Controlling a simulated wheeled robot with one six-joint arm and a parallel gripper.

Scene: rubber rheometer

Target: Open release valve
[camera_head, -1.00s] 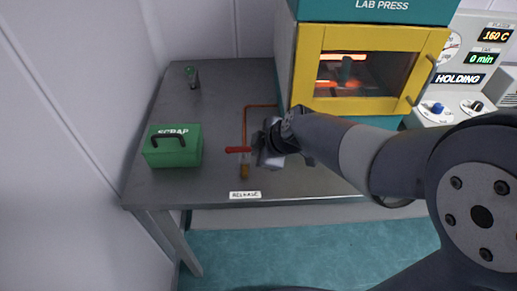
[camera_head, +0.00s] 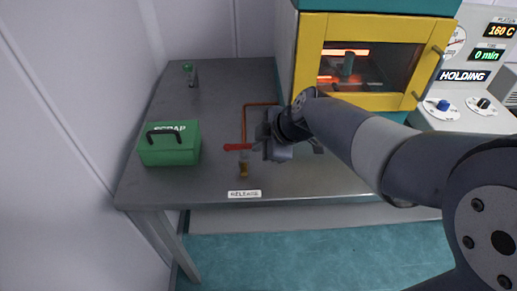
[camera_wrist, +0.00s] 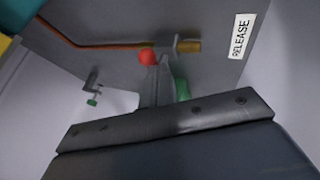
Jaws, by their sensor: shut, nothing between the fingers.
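The release valve has a red lever handle (camera_head: 237,147) and a brass body (camera_head: 243,170), beside the front edge of the bench. In the head view the handle lies across and points left. My gripper (camera_head: 259,149) is shut and empty, low over the bench at the handle's right end. In the wrist view the handle's red rounded end (camera_wrist: 147,56) shows just beyond my fingertips (camera_wrist: 160,66), and the brass fitting (camera_wrist: 188,46) is to its right. My fingers hide the rest of the handle; whether they touch it I cannot tell.
A copper pipe (camera_head: 244,125) runs from the valve towards the yellow-framed lab press (camera_head: 313,55). The green scrap box (camera_head: 170,150) stands left of the valve. A RELEASE label (camera_head: 244,194) marks the bench's front edge.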

